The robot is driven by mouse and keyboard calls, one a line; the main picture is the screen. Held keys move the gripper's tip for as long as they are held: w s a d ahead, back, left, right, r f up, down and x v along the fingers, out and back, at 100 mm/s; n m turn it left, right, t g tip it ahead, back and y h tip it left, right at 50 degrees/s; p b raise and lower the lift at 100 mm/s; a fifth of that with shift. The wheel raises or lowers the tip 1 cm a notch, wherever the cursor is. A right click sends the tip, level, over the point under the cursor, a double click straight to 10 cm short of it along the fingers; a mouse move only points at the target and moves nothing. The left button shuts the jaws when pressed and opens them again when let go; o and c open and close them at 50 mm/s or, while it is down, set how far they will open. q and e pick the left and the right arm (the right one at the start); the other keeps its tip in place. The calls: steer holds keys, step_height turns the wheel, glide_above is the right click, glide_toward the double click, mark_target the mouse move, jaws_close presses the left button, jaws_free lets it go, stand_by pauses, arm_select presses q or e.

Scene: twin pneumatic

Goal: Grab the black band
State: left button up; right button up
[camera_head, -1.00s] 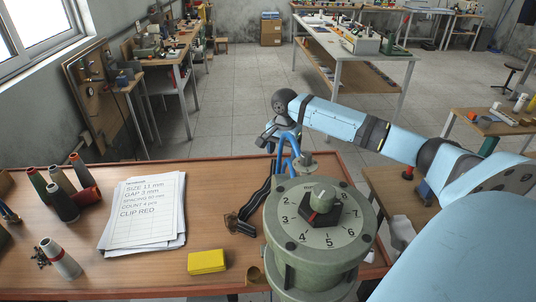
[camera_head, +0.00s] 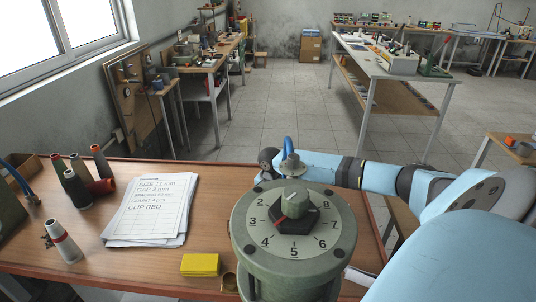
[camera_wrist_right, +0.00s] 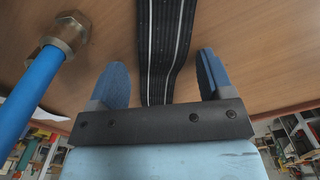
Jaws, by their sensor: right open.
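The black band (camera_wrist_right: 165,40) has pale stripes along its length. In the right wrist view it runs from the top edge down between my right gripper's (camera_wrist_right: 161,72) two blue fingers. The fingers are open, one on each side of the band, with a gap on both sides. How far the band lies below the fingertips I cannot tell. In the head view the grey-green dial unit (camera_head: 290,230) hides the band and the right gripper; only my light-blue right arm shows behind it. My left gripper is in neither view.
A blue hose with a brass fitting (camera_wrist_right: 70,32) is close left of the right gripper. On the table (camera_head: 130,268) are a paper stack (camera_head: 150,210), a yellow box (camera_head: 200,265), and several spools (camera_head: 75,185).

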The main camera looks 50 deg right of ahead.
steer(key=shift+c, duration=0.5)
steer(key=c, duration=1)
steer(key=shift+o, duration=0.2)
steer(key=shift+r, duration=0.1)
